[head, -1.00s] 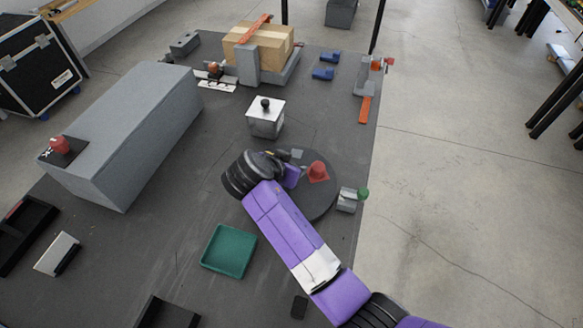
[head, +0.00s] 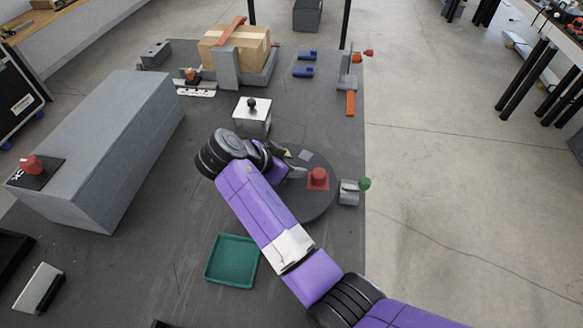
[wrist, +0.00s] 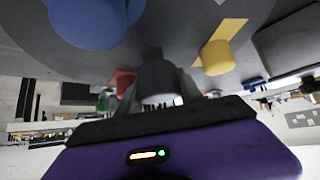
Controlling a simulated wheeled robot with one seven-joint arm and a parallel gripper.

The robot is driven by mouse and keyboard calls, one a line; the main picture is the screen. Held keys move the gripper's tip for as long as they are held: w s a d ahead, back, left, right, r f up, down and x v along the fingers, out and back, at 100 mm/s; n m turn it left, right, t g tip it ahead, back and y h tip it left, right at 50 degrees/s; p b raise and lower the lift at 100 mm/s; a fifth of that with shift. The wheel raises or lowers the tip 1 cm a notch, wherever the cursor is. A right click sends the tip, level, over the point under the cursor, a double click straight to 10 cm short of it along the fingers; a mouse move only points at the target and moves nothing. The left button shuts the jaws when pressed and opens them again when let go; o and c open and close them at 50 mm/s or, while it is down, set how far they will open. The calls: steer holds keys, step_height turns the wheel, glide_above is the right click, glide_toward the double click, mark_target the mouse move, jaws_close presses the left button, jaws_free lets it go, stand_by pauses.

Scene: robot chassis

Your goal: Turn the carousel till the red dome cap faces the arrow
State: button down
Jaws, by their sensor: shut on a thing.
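The carousel (head: 318,207) is a dark round disc near the table's right edge, partly hidden by my arm. The red dome cap (head: 318,178) stands on its right side; in the wrist view a bit of red (wrist: 122,82) shows beyond my fingers. A yellow cylinder (wrist: 218,57) and a blue rounded part (wrist: 90,18) also show in the wrist view. My gripper (head: 294,172) is low over the disc, left of the red cap. Its fingers (wrist: 157,85) are shut on a dark grey post (wrist: 154,72). I cannot make out the arrow for certain.
A grey block (head: 348,196) with a green knob (head: 364,184) stands just right of the disc. A silver box (head: 251,117) with a black knob is behind my wrist. A green tray (head: 231,262) lies in front. A long grey block (head: 110,145) fills the left.

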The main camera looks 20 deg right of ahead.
steer(key=shift+s+m+g+b, duration=0.15)
steer(key=shift+m+g+b, duration=0.35)
steer(key=shift+m, duration=0.1)
stand_by(0.3)
steer(key=c, duration=1)
jaws_free()
steer(key=shift+c, duration=0.2)
steer(key=shift+v, duration=3.9)
